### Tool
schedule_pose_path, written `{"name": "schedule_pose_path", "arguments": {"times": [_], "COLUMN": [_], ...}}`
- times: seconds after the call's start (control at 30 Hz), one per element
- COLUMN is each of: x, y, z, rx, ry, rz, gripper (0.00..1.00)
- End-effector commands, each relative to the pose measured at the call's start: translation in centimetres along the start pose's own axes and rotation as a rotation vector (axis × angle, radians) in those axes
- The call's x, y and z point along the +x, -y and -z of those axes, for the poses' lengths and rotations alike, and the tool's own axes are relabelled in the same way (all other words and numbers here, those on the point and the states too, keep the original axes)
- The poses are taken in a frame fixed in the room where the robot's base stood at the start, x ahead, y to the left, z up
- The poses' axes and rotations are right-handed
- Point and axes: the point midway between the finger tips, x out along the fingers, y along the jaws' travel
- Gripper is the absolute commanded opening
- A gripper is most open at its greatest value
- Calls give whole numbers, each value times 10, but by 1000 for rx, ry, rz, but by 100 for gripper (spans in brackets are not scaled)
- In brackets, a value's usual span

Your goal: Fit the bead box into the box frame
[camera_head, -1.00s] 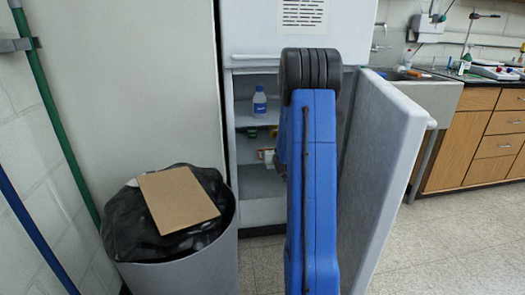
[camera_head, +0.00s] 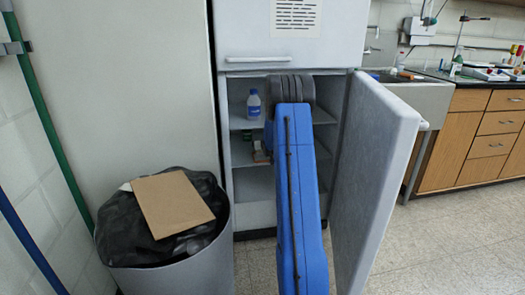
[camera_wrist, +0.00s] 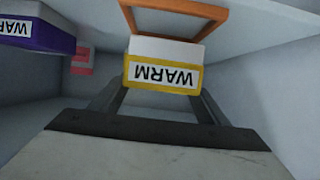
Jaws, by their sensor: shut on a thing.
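In the wrist view my gripper (camera_wrist: 163,88) is shut on a yellow and white box (camera_wrist: 165,50) with a label reading WARM, upside down in this view; I take it to be the bead box. An orange frame (camera_wrist: 212,16), apparently the box frame, shows just beyond and above it in the picture. The box overlaps the frame's lower opening; I cannot tell whether it is inside or only in front. In the head view my blue arm reaches into the open fridge and hides the gripper, box and frame.
A purple box labelled WARM (camera_wrist: 38,30) and a pinkish-red item (camera_wrist: 82,61) are at the left in the wrist view. A blue-labelled bottle (camera_head: 254,104) stands on the fridge's upper shelf. The open fridge door (camera_head: 378,175) is right of my arm; a bin (camera_head: 178,268) stands left.

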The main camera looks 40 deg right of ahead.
Motion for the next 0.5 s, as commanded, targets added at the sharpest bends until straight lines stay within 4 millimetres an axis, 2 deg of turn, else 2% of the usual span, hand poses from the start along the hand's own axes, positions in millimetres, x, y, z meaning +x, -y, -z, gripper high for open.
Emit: {"name": "schedule_pose_path", "arguments": {"times": [0.23, 0.5], "x": [13, 14], "y": [0, 0], "z": [-29, -31], "rx": [1, 0], "ry": [1, -2], "rz": [0, 0], "gripper": [36, 36]}}
